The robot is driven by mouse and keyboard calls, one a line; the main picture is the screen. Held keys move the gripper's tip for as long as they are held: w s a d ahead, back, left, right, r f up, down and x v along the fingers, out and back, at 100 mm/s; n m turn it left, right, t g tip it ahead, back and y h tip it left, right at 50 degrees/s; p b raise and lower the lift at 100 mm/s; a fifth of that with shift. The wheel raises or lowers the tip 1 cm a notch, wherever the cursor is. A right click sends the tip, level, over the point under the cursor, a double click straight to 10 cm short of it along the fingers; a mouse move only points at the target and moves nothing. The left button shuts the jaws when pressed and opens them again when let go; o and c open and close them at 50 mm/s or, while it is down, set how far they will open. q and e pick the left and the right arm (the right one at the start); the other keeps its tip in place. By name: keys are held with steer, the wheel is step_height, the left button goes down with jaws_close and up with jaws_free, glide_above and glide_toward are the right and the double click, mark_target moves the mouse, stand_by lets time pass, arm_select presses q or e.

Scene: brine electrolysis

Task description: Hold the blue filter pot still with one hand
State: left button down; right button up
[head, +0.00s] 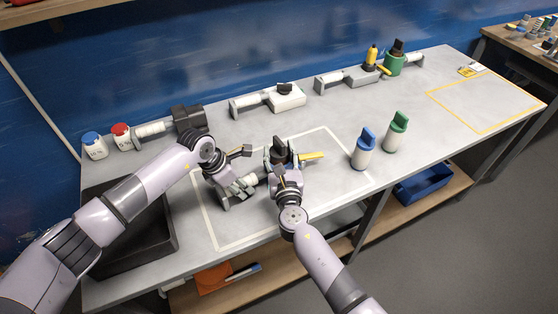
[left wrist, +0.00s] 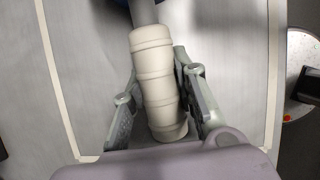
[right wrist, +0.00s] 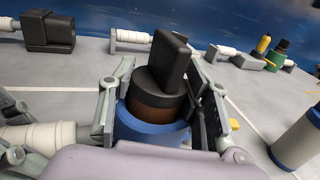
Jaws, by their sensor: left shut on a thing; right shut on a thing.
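The blue filter pot (right wrist: 150,130) stands upright in the right wrist view, with a brown and black plug with a black fin (right wrist: 172,60) in its top. My right gripper (right wrist: 165,105) has a finger on either side of the pot and is shut on it. In the head view my right gripper (head: 284,172) hides most of the pot; its black fin (head: 279,150) shows. My left gripper (left wrist: 158,105) is shut on a cream ribbed handle (left wrist: 155,75), left of the pot. In the head view my left gripper (head: 238,186) is low over the table.
A white outline (head: 333,140) on the grey table surrounds both grippers. A blue-topped container (head: 363,150) and a green-topped one (head: 395,132) stand to the right. A black tray (head: 165,245) lies at the left. Several holders line the back. A yellow-outlined area (head: 485,100) at far right is mostly clear.

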steer(key=shift+r, duration=0.2)
steer(key=shift+c, duration=0.4)
steer(key=shift+r, duration=4.35)
arm_select(q)
steer(key=c, duration=1.2)
jaws_free()
steer(key=v, duration=1.2)
steer(key=shift+d, duration=0.1)
